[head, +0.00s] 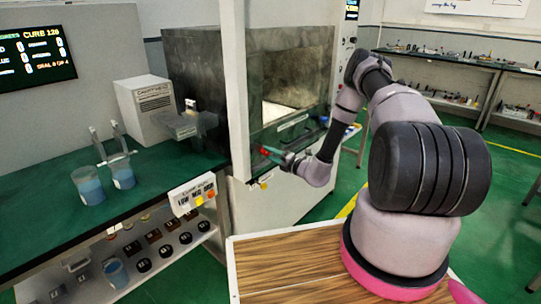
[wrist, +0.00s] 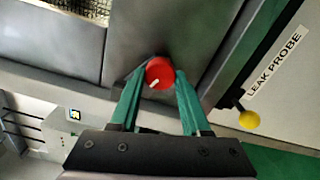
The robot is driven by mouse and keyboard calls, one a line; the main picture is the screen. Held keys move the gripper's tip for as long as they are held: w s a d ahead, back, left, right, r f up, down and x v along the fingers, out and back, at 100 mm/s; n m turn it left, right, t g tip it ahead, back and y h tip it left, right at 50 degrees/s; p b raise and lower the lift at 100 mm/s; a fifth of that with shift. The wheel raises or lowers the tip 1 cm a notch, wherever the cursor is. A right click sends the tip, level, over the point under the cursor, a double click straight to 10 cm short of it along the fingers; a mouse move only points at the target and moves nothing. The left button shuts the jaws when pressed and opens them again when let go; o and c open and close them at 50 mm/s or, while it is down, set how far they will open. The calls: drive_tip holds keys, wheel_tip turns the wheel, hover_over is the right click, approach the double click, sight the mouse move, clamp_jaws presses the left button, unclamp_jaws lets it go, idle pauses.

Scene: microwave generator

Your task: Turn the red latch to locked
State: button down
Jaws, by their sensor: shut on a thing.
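The red latch (wrist: 160,72) is a round red knob with a white pointer mark, set on the dark front of the microwave chamber. In the wrist view, the mark points to the lower left. My gripper (wrist: 158,85) has its two green fingers shut on the knob, one on each side. In the head view, my gripper (head: 287,158) reaches the lower front of the chamber (head: 200,60), where a small part of the red latch (head: 268,150) shows. The fingertips are too small there to make out in detail. No locked or unlocked label is readable beside the knob.
A yellow ball-ended probe (wrist: 249,119) sits right of the knob beside a LEAK PROBE label (wrist: 274,68). A pale upright post (head: 235,90) stands left of my gripper. A green bench (head: 110,185) holds beakers of blue liquid (head: 88,187) and a white box (head: 146,105).

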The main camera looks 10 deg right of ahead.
drive_tip(key=shift+s+f+m, duration=0.1)
drive_tip(key=shift+m, duration=0.5)
drive_tip(key=shift+c, duration=1.8)
unclamp_jaws()
drive_tip(key=v, duration=1)
drive_tip(key=shift+s+d, duration=0.25)
drive_tip(key=shift+s, duration=0.05)
